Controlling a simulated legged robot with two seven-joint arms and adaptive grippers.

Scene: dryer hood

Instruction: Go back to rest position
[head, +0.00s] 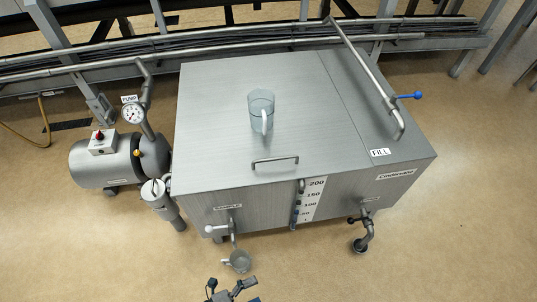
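A clear measuring jug (262,112) stands upright on top of the grey metal tank (225,90). A gripper, which I take as my left one (231,286), shows at the bottom edge, left of centre. Its dark fingers look spread apart with nothing between them, just below the second jug in the picture and apparently apart from it. Its arm is mostly cut off by the frame. My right gripper is not in view.
A pump (105,163) with a gauge stands left of the tank. A pipe with a blue-handled valve (410,96) runs over the tank's right side. A drain tap (363,235) sticks out at front right. Pipes and beams run behind. The floor in front is clear.

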